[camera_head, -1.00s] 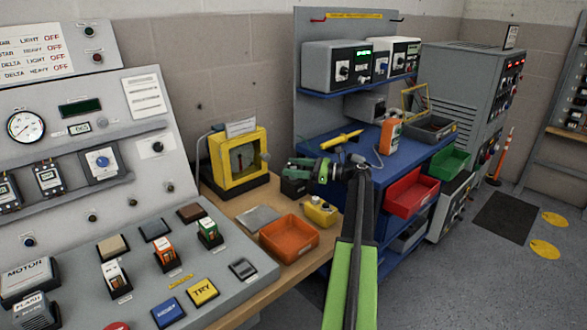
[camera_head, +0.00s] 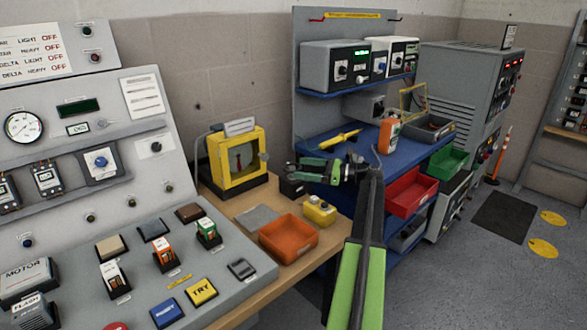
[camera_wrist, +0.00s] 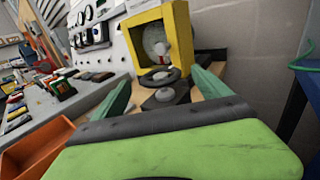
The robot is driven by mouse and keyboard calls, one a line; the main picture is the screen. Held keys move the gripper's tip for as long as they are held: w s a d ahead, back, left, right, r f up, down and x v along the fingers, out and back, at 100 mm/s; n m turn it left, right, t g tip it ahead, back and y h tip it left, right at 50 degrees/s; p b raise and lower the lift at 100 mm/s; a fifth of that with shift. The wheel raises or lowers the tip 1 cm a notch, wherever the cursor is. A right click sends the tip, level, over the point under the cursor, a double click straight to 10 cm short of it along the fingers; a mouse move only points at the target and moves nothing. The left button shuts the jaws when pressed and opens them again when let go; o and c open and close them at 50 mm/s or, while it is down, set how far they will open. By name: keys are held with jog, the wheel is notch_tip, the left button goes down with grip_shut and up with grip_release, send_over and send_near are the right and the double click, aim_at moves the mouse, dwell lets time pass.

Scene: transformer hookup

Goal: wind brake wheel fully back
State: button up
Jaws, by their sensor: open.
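A dark round wheel (camera_wrist: 160,77) with a pale hub shows between my fingers in the wrist view, in front of a yellow-framed box with a round face. I take it for the brake wheel. The yellow box (camera_head: 238,160) stands on the wooden bench in the head view. A small black block (camera_head: 293,187) sits at its right, just below my fingertips. My gripper (camera_wrist: 163,88) is open, its green fingers on either side of the wheel's line of sight and apart from it. In the head view my gripper (camera_head: 305,168) hides part of the area behind it.
An orange tray (camera_head: 288,240) and a small yellow box (camera_head: 319,210) lie on the bench near my arm. The blue workbench (camera_head: 355,150) with a red bin (camera_head: 410,192) stands to the right. The sloped control console (camera_head: 180,285) fills the left.

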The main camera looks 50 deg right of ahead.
jog(key=v, duration=1.3)
